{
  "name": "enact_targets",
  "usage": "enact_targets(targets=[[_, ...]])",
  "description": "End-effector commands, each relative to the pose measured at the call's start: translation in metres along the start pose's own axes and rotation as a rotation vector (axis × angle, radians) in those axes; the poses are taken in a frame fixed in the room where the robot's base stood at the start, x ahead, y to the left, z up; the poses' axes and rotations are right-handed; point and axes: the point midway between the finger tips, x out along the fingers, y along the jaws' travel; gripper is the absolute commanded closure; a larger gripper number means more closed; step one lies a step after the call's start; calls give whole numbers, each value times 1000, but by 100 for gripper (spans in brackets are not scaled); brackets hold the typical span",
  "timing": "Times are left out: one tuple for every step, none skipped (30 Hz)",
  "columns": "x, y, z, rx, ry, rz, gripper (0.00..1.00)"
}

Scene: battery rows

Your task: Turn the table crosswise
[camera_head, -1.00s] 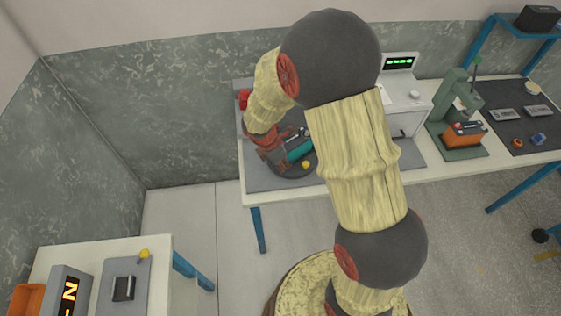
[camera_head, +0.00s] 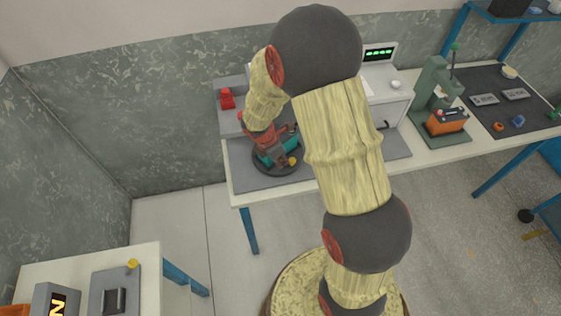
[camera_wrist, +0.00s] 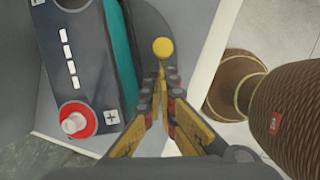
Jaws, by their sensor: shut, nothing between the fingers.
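The table is a round dark turntable (camera_head: 268,165) on the grey mat of the long bench. It shows as a grey disc in the wrist view (camera_wrist: 147,22). A battery with a dark top (camera_wrist: 70,60) and a teal side (camera_wrist: 121,50) lies on it, with white bars, a plus mark and a red-ringed terminal (camera_wrist: 77,123). A yellow knob (camera_wrist: 162,47) stands near the disc's rim; it also shows in the head view (camera_head: 293,161). My gripper (camera_wrist: 161,72) is shut and empty, its fingertips just short of the knob in the picture. Contact cannot be told.
A white machine with a green display (camera_head: 379,54) stands behind my arm. A green press (camera_head: 432,95) with an orange block (camera_head: 446,121) stands to the right. A red object (camera_head: 227,98) sits at the back left. A second table (camera_head: 150,275) is at lower left.

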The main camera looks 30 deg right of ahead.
Motion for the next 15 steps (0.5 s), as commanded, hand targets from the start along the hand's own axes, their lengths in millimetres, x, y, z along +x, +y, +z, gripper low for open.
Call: enact_targets(targets=[[0,-1,1,-4,0,1,100],[0,-1,1,-8,0,2,100],[0,-1,2,-15,0,4,100],[0,-1,2,-21,0,6,100],[0,-2,2,-26,0,8,100],[0,-2,3,-32,0,10,100],[0,-2,3,-34,0,11,100],[1,-2,3,-37,0,11,100],[1,-2,3,-40,0,12,100],[1,-2,3,-42,0,13,100],[1,-2,4,-45,0,13,100],[1,-2,4,-48,0,14,100],[1,-2,4,-51,0,15,100],[1,-2,4,-54,0,16,100],[1,-2,5,-58,0,18,100]])
